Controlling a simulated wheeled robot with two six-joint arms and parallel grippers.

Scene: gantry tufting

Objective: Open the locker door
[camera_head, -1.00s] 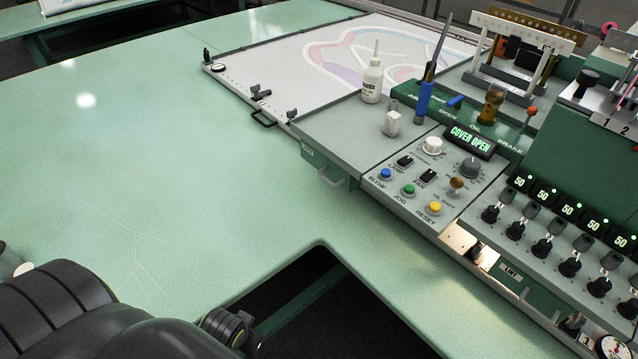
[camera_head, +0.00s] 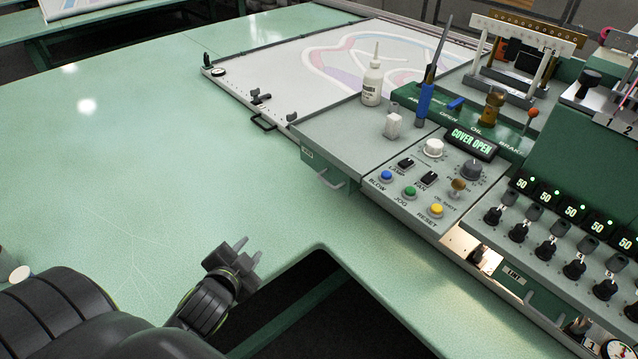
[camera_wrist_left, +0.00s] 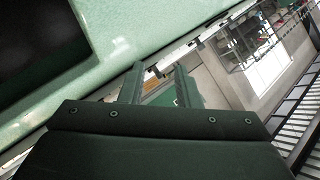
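No locker door can be made out for certain in either view. My left gripper (camera_head: 248,252) is over the green tabletop (camera_head: 150,200), near its inner corner by the dark gap. Its two fingers are apart with nothing visible held between them. In the left wrist view the two fingers (camera_wrist_left: 157,84) also stand apart, with pale and green surfaces behind them that I cannot identify. My right gripper is out of view.
A grey control panel with a "COVER OPEN" display (camera_head: 473,141) and several knobs and buttons stands at right. A drawer handle (camera_head: 332,181) sticks out at its left side. A white bottle (camera_head: 372,84) stands on top.

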